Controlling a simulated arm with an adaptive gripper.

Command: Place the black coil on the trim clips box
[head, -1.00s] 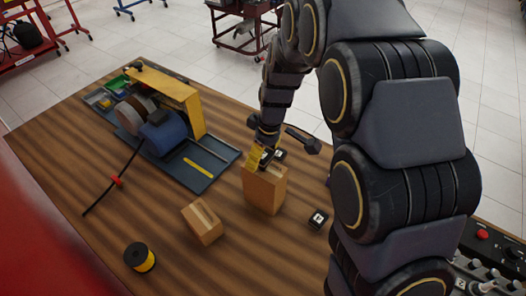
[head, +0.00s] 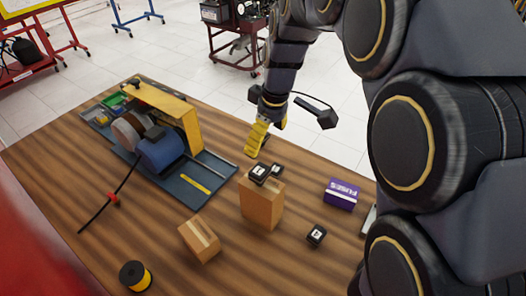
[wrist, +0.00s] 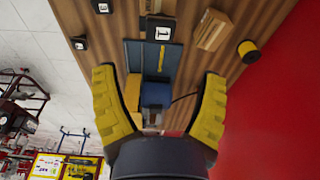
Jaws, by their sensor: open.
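Two small black blocks, likely coils, rest on top of the tall cardboard box (head: 262,205): one (head: 259,173) with a white label at the left and one (head: 277,170) beside it. I cannot read which is the task's coil, nor any name on the box. A third labelled black block (head: 316,235) lies on the table to the right of the box. My gripper (head: 257,144) is behind and above the box, apart from the blocks. In the wrist view its yellow fingers (wrist: 160,108) are spread wide with nothing between them; a block marked 1 (wrist: 160,30) shows beyond them.
A smaller cardboard box (head: 200,240) and a black-and-yellow spool (head: 137,276) are at the front left. A purple FUSES box (head: 341,194) is at the right.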

